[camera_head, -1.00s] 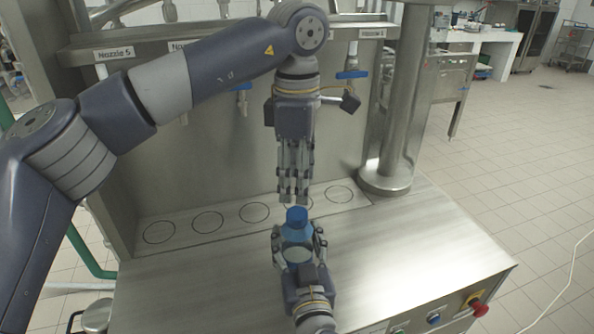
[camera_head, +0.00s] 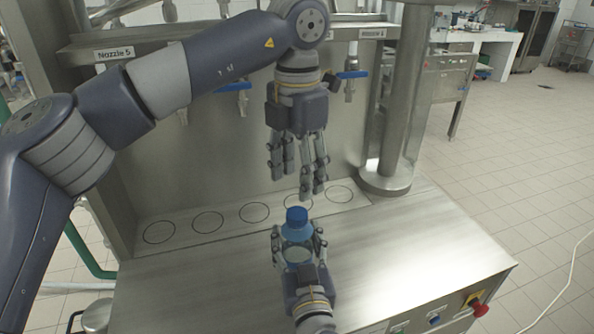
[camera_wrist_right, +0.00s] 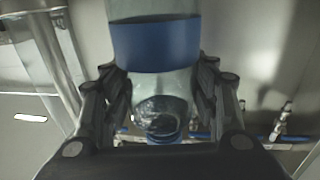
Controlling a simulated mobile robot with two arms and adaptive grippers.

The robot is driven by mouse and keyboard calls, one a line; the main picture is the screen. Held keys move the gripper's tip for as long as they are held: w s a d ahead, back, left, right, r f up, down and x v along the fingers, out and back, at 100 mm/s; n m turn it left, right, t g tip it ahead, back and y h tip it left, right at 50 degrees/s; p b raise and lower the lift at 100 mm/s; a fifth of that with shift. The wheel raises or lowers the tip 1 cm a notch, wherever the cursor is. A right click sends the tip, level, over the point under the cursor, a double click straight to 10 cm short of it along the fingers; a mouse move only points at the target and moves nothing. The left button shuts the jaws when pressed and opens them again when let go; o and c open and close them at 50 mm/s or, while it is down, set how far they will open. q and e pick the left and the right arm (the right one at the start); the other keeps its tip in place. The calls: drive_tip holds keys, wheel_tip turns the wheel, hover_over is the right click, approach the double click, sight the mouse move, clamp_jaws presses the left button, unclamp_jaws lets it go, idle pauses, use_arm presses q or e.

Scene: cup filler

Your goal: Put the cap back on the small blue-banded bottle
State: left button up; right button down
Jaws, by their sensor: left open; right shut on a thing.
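The small clear bottle (camera_head: 298,252) stands upright in my right gripper (camera_head: 299,240), whose fingers are shut around its sides. The blue cap (camera_head: 297,215) sits on top of the bottle; I cannot tell how tightly it is seated. In the right wrist view the bottle's blue band (camera_wrist_right: 154,45) is clear, and the neck end with some blue at it shows lower down (camera_wrist_right: 163,132). My left gripper (camera_head: 297,182) is open and empty, pointing down just above the cap, with its fingers spread apart.
The steel filler counter (camera_head: 420,245) has a row of marked circles (camera_head: 254,212) behind the bottle. Blue-handled nozzle valves (camera_head: 352,75) hang at the back. A steel column (camera_head: 392,120) stands right of my left gripper. A red button (camera_head: 479,309) is at the front right.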

sight(297, 213)
use_arm(q)
drive_tip(key=shift+f, duration=4)
drive_tip(key=shift+c, duration=0.3)
drive_tip(key=c, duration=1.1)
drive_tip(key=shift+m, duration=0.8)
drive_tip(key=o, duration=1.3)
drive_tip(key=shift+c, duration=0.2)
